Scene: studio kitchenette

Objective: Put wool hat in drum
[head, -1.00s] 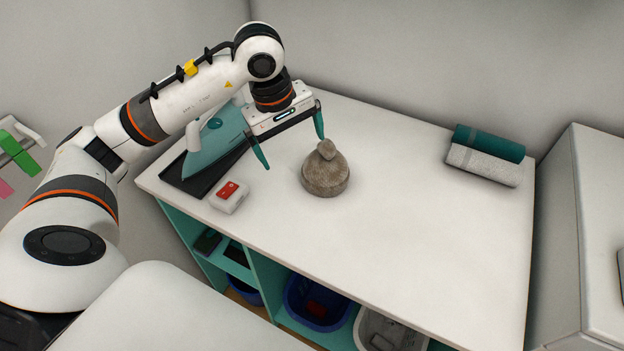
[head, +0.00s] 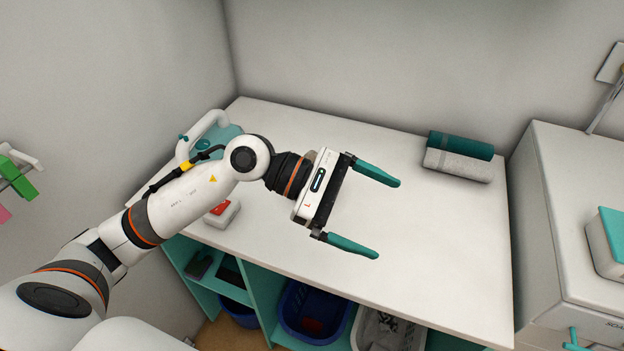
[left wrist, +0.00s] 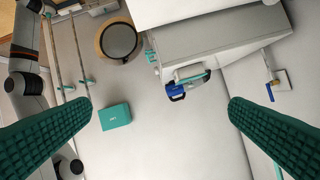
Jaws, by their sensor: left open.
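The wool hat does not show in either view now; in the earlier head view it is a grey-brown knit hat on the counter, a spot my left arm and gripper body now seem to cover. My left gripper (head: 390,218) is open above the counter (head: 440,240), its fingers pointing right with nothing seen between them. Its open fingers also show in the left wrist view (left wrist: 160,120), over floor. I cannot make out a drum. A white cabinet or appliance (head: 545,200) stands at the right. My right gripper is not in view.
Rolled teal and grey towels (head: 458,160) lie at the back right of the counter. A teal iron (head: 222,135) and a red-and-white box (head: 222,214) are at the left. Bins, including a blue one (head: 308,310), stand below.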

